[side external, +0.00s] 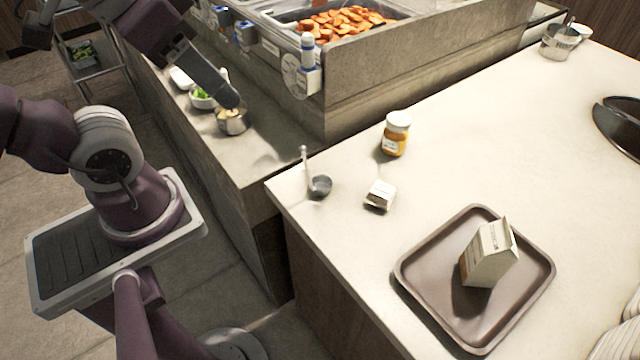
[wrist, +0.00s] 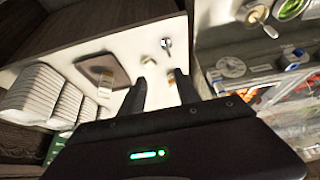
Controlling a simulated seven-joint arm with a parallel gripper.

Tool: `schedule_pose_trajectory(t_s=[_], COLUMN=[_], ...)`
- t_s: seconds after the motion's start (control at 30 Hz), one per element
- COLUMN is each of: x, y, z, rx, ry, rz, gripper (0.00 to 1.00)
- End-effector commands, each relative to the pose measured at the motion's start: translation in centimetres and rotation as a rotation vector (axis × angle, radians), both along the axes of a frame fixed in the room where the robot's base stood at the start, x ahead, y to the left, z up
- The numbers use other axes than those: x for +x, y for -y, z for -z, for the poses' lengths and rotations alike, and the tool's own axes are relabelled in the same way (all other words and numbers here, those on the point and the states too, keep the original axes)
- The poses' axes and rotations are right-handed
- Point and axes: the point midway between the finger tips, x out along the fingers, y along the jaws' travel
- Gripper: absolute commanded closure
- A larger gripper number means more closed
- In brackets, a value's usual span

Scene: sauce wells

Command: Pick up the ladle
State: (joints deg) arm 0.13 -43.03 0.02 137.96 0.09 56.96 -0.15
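The ladle (side external: 320,186) rests near the left corner of the light counter, its dark bowl down and its thin handle pointing up. In the wrist view the ladle (wrist: 166,44) is small, beyond the fingertips and near the counter's edge. My gripper (wrist: 160,78) is open, with two dark fingers apart and nothing held between them. In the side view my gripper (side external: 233,100) is left of the ladle and well apart from it, above the lower ledge. Only one finger shows clearly there.
A small white carton (side external: 380,194) and an orange-labelled jar (side external: 395,136) stand near the ladle. A brown tray (side external: 420,273) holds a taller carton (side external: 490,252). A metal pot (side external: 232,122) sits below my gripper. A raised food counter (side external: 390,75) stands behind.

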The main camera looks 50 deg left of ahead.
Motion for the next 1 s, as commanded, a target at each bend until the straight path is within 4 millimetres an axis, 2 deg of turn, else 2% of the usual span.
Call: schedule_pose_trajectory(t_s=[0.07,0.13,0.27,0.4,0.5,0.67,0.83,0.9,1.0], x=[0.2,0.4,1.7,4.1,6.4,10.2,14.0,13.8,13.7], y=[0.0,-0.8,-2.6,-3.9,-4.0,-2.5,1.5,0.9,0.8], z=[-3.2,-1.9,-0.8,-0.6,-0.8,-1.6,-2.6,2.4,7.9], rx=[0.0,0.139,0.404,0.693,0.897,1.223,1.588,1.576,1.572], ry=[0.01,-0.126,-0.331,-0.528,-0.653,-0.831,-1.002,-1.016,-1.011], rz=[0.0,0.164,0.452,0.739,0.914,1.141,1.307,1.307,1.304], gripper=[0.62,0.62,0.62,0.62,0.62,0.62,0.62,0.62,0.62])
